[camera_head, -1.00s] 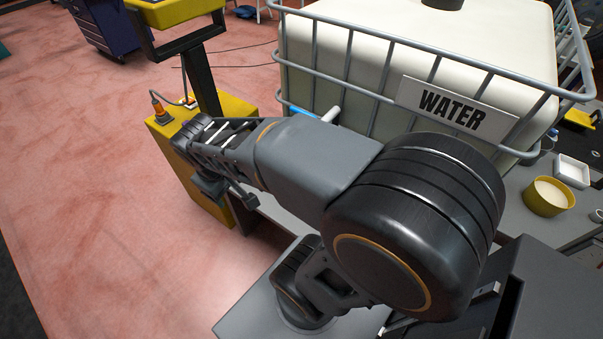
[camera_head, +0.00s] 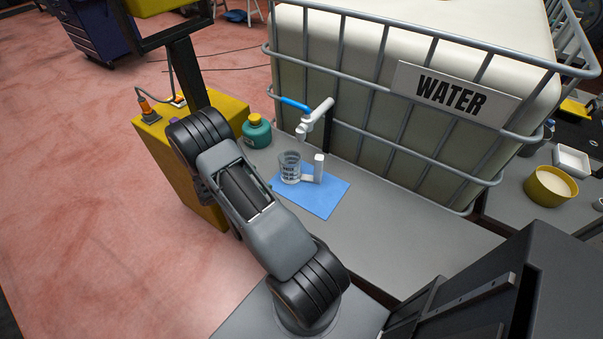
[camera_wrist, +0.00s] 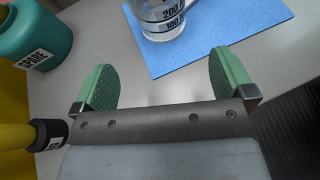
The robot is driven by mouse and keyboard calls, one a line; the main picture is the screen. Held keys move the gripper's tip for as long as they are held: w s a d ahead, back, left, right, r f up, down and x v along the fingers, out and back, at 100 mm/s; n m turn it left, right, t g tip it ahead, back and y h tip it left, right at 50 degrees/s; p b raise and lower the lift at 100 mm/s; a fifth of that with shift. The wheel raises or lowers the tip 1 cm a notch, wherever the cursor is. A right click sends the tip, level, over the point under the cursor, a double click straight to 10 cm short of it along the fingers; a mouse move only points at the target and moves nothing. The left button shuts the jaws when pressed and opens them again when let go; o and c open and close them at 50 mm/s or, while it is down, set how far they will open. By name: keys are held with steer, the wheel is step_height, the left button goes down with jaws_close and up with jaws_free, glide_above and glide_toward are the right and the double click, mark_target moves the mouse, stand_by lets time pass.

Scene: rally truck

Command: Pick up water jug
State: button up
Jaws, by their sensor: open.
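The water jug (camera_head: 290,169) is a clear measuring jug with dark markings and a white handle on its right. It stands upright on a blue mat (camera_head: 325,197) below a white tap with a blue lever (camera_head: 310,115). In the wrist view the jug (camera_wrist: 160,22) is at the top, cut off by the frame, with marks 100 and 200. My gripper (camera_wrist: 164,78) is open and empty, its green pads apart, short of the jug and over the grey table.
A teal bottle with a yellow cap (camera_head: 257,132) stands left of the jug; it also shows in the wrist view (camera_wrist: 36,40). A caged tank marked WATER (camera_head: 400,120) rises behind. A yellow box (camera_head: 238,114) is at the left. The grey table right of the mat is clear.

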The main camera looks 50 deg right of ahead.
mark_target(282, 173)
steer(key=x, duration=1.3)
steer(key=shift+d, duration=0.1)
steer(key=shift+r, duration=0.1)
steer(key=c, duration=1)
steer(key=shift+c, duration=0.2)
steer(key=shift+r, duration=0.1)
